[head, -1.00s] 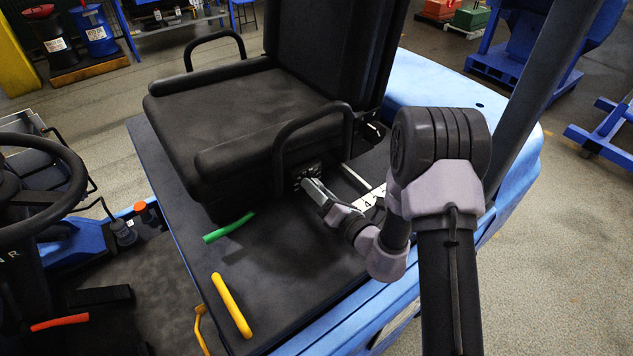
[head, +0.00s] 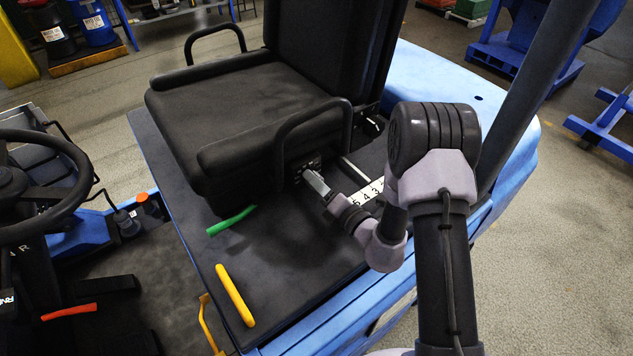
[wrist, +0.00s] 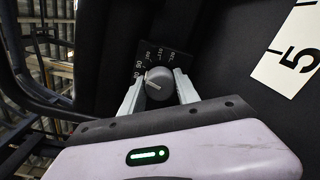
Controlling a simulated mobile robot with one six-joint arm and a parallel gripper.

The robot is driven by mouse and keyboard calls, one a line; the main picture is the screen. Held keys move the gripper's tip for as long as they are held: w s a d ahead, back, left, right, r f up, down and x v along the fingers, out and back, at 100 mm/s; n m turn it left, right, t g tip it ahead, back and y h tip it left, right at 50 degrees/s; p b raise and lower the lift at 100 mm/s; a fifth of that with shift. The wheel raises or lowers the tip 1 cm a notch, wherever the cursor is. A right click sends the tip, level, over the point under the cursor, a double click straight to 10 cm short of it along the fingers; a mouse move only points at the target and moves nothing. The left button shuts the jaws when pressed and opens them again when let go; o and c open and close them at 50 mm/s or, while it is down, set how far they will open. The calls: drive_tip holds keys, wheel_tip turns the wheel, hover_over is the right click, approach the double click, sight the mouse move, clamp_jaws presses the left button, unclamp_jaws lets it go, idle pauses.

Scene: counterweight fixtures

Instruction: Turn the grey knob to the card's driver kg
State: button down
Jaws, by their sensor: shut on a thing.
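The grey knob (wrist: 160,84) sits on a small black dial plate (wrist: 146,52) with white markings on the side of the seat base. A pale line on the knob points left and slightly up in the wrist view. The printed numbers are small and tilted, and I cannot read them all surely. My gripper (wrist: 158,90) has one finger on each side of the knob and is shut on it. In the head view my gripper (head: 315,182) reaches the seat's side below the armrest, and the knob is hidden there.
Green (head: 232,220) and yellow (head: 235,295) handles are nearer the front.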

drive_tip(key=c, duration=0.9)
unclamp_jaws()
drive_tip(key=v, duration=1.7)
drive_tip(key=shift+s+d, duration=0.15)
drive_tip(key=shift+s, duration=0.05)
